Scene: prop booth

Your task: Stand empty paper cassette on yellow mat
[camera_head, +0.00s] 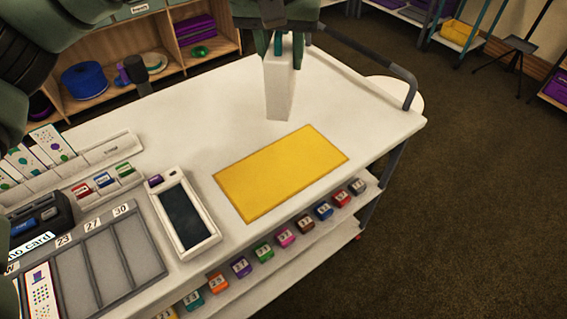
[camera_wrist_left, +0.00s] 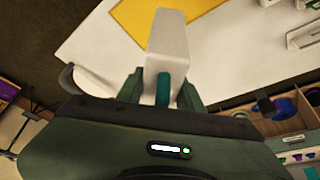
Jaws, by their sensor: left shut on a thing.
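A tall, narrow white box, which looks like the paper cassette (camera_head: 279,92), is held upright in my left gripper (camera_head: 284,45) at the far side of the cart top. The gripper is shut on its upper end, where a teal part shows. The yellow mat (camera_head: 281,172) lies flat and bare, nearer than the cassette and a little to its right. The cassette also shows in the left wrist view (camera_wrist_left: 167,45), with part of the mat behind it. I cannot tell whether its lower end touches the cart top. My right gripper is not in view.
The white cart top (camera_head: 190,120) is clear around the mat. A tablet-like device (camera_head: 184,214) lies left of the mat, beside a grey divided tray (camera_head: 95,265). Several coloured blocks line the lower shelf (camera_head: 285,235). A grey rail (camera_head: 360,68) edges the far right end.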

